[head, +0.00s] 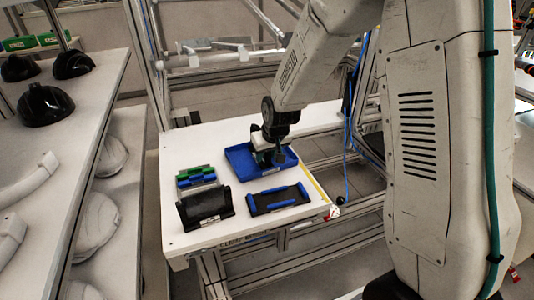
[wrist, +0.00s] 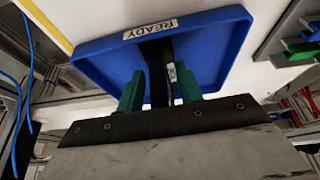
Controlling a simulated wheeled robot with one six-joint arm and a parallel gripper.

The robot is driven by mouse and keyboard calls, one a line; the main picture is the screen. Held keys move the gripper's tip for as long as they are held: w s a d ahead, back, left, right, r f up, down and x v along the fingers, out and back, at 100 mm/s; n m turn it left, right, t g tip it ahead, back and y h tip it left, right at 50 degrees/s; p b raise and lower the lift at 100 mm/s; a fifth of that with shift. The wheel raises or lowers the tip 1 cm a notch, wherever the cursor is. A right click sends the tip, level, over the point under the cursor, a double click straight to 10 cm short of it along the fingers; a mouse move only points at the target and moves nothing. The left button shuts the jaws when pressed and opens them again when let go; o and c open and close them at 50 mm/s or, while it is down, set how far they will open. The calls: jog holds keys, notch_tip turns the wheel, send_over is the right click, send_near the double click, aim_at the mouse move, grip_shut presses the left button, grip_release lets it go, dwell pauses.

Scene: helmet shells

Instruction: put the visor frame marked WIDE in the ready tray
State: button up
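The blue ready tray (head: 238,160) lies on the white table in the head view. In the wrist view the tray (wrist: 225,50) fills the middle and bears a READY label. My gripper (head: 278,158) is low over the tray. A small white label on this frame is too small to read. Whether the frame rests on the tray floor cannot be told.
A dark frame (head: 206,206) with a label stands near the table's front left. A black and blue piece (head: 278,200) lies to its right. Green and blue pieces (head: 196,176) sit behind. A shelf with black shells (head: 47,105) is at the left.

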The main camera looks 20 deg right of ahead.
jog(key=v, duration=1.2)
jog(key=s+r+g, duration=0.1)
jog(key=s+r, duration=0.2)
jog(key=s, duration=0.7)
jog(key=s+d+r+g, duration=0.1)
jog(key=s+r, duration=0.2)
jog(key=s, duration=0.7)
jog(key=s+d+r+m+g, duration=0.1)
jog(key=s+r, duration=0.3)
jog(key=s, duration=0.7)
jog(key=shift+d, duration=0.2)
